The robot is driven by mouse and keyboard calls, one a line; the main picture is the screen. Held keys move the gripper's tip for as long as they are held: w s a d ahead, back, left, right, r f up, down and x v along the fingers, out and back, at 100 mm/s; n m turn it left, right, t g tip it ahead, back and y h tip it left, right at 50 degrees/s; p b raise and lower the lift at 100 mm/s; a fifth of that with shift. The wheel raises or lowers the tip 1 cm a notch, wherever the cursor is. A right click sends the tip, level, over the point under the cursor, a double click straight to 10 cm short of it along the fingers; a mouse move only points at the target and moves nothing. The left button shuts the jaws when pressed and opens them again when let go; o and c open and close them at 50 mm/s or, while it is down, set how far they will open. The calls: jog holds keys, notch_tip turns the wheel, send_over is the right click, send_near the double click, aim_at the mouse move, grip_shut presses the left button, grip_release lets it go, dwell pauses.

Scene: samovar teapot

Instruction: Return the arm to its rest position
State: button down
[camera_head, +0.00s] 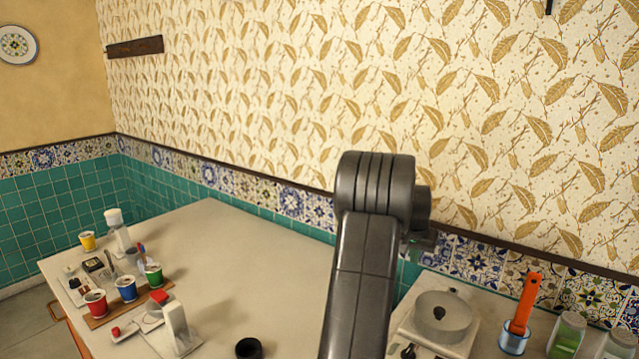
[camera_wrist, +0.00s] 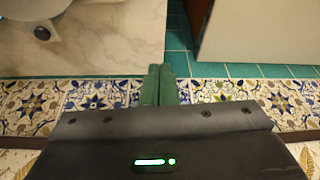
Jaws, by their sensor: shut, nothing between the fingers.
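My gripper (camera_wrist: 159,85) shows in the wrist view as two green fingers lying side by side, shut with nothing between them. It points toward the tiled wall band and the counter edge, apart from any object. In the head view my arm (camera_head: 365,255) rises in the middle of the picture in front of the wallpapered wall.
A light counter (camera_head: 255,255) holds several coloured cups, among them a blue cup (camera_head: 126,289), at the left. The counter's middle is mostly clear.

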jog(key=shift+w+d+m+h, duration=0.3)
jog(key=shift+w+d+m, duration=0.3)
jog(key=shift+d+m, duration=0.25)
jog(key=shift+a+r, duration=0.1)
jog(key=shift+a, duration=0.05)
